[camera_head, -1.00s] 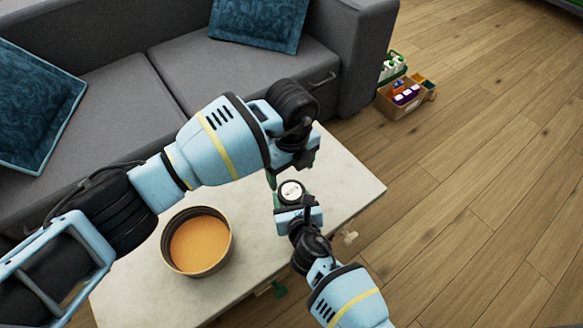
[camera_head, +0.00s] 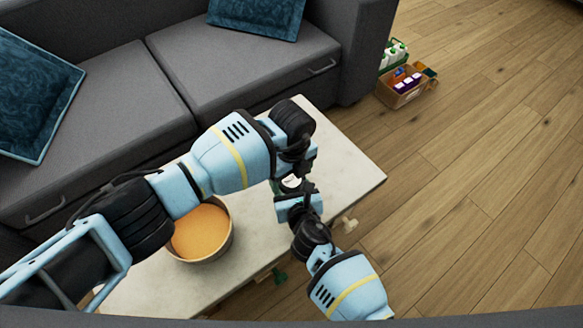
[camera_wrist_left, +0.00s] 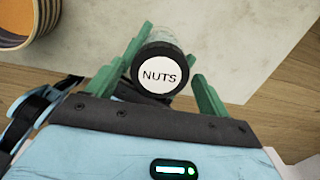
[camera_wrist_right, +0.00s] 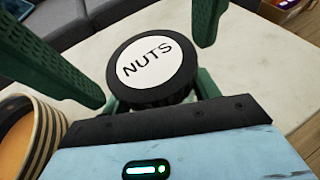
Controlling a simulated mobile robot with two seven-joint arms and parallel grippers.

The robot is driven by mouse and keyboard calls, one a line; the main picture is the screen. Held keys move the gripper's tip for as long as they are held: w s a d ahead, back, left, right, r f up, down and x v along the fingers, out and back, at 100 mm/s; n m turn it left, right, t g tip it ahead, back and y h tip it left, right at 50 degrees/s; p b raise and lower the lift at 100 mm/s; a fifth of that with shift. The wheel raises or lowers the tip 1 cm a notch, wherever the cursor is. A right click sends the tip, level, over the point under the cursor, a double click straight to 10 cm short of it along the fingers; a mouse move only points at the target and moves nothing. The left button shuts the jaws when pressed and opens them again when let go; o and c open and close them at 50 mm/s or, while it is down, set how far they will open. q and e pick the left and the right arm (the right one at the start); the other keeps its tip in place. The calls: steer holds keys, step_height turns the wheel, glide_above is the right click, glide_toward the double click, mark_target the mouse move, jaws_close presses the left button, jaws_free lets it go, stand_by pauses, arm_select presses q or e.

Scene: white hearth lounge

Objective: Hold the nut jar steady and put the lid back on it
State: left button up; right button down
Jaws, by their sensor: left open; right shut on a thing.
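The nut jar (camera_wrist_left: 165,38) stands upright, its glass body partly visible in the left wrist view. The black lid (camera_wrist_right: 152,92) with a white "NUTS" label is on top of it; I cannot tell whether it is fully seated. My right gripper (camera_head: 294,196) is shut on the jar below the lid. My left gripper (camera_head: 288,172) is open just over the jar. Its green fingers show on either side of the lid, apart from it, in the right wrist view. In the head view, the grippers hide most of the jar.
The pale table (camera_head: 345,170) has clear room right of the jar. A round bowl (camera_head: 228,246) with an orange inside stands to the left, partly under my left arm. A grey sofa (camera_head: 110,100) is behind. A box of bottles and packs (camera_head: 402,95) sits on the wooden floor.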

arm_select(q)
steer(key=shift+f, duration=0.1)
steer(key=shift+c, duration=0.4)
steer(key=c, duration=0.9)
steer(key=m, duration=1)
steer(key=o, duration=1.1)
steer(key=shift+c, duration=0.2)
steer(key=shift+r, duration=2.25)
